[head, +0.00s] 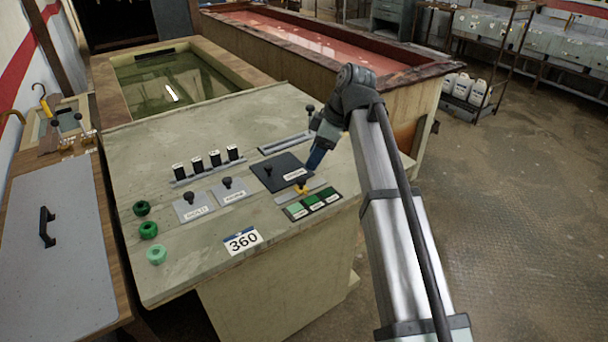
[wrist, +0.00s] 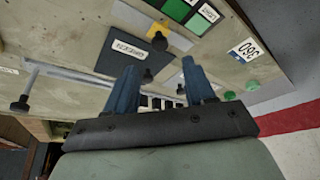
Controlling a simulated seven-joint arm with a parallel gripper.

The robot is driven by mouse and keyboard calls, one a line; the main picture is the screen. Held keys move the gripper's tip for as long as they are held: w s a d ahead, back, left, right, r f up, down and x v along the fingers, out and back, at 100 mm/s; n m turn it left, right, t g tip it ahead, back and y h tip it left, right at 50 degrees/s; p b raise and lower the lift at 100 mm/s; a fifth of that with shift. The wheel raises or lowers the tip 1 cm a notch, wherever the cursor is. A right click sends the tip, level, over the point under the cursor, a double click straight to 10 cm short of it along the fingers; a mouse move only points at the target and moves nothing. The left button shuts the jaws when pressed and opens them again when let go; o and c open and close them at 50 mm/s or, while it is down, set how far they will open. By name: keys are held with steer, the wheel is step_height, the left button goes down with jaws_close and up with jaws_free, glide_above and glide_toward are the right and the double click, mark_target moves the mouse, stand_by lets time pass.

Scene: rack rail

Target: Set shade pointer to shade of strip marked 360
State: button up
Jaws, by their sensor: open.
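The yellow shade pointer (head: 302,187) with a black knob sits near the middle of its short rail (head: 317,184), behind three green shade patches (head: 314,205). I cannot tell exactly which patch it marks. The pointer also shows in the wrist view (wrist: 158,32). Several black strips (head: 214,158) with white labels stand in a rack; their labels are too small to read. A card marked 360 (head: 242,240) lies at the worktop's front edge. My gripper (head: 314,161) is open and empty above the worktop, behind and right of the pointer; its two blue fingers (wrist: 160,88) are apart.
A dark labelled plate (head: 270,180) with a knob lies left of my gripper. Two grey knobbed plates (head: 193,208) sit before the rack. A longer rail (head: 284,144) with a knob runs behind. Three green rings (head: 148,230) lie at the left edge. The front left worktop is bare.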

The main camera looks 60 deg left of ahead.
mark_target(301, 179)
steer(key=x, duration=0.8)
jaws_close()
stand_by(0.5)
